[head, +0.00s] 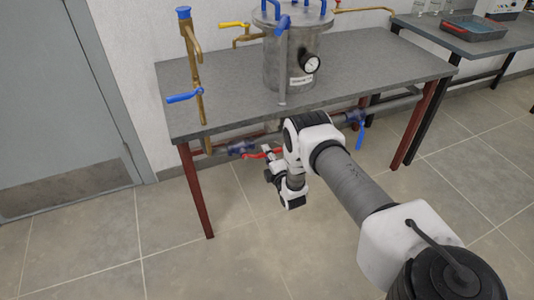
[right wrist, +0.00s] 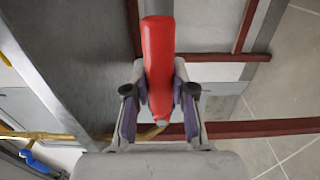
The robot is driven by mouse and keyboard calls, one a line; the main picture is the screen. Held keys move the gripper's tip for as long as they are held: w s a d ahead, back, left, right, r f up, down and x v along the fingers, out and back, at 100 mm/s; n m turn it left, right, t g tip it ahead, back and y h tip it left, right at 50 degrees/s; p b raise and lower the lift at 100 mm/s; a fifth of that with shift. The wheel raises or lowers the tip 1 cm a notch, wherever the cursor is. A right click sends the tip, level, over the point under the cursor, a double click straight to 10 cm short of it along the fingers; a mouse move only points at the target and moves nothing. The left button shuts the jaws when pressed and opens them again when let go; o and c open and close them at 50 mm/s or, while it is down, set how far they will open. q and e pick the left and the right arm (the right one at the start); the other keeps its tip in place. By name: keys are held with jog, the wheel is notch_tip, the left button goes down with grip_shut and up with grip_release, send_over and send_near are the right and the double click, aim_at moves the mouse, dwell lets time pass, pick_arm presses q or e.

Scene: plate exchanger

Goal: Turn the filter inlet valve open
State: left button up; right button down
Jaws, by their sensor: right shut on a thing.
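A red valve lever (right wrist: 158,50) runs up the middle of the right wrist view, between my fingers. In the head view the red lever (head: 256,156) shows only in part, below the table's front edge by the low pipe, and looks roughly level. My right gripper (right wrist: 158,100) is shut on the red lever. In the head view this gripper (head: 272,164) is partly covered by its own wrist. The valve body behind the lever is mostly hidden. My left gripper is not in view.
A grey table (head: 225,107) carries a steel filter vessel (head: 290,65) with a gauge. Blue-handled valves stand at the left pipe (head: 184,97) and under the table at right (head: 360,132). A yellow lever (head: 234,24) is behind. A red table leg (head: 196,190) stands left of my gripper.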

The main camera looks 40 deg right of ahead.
dwell(0.3)
jog(key=c, duration=0.9)
grip_release()
jog(key=shift+c, duration=0.2)
jog(key=shift+s, duration=0.1)
jog(key=v, duration=1.2)
jog(key=shift+r, duration=0.1)
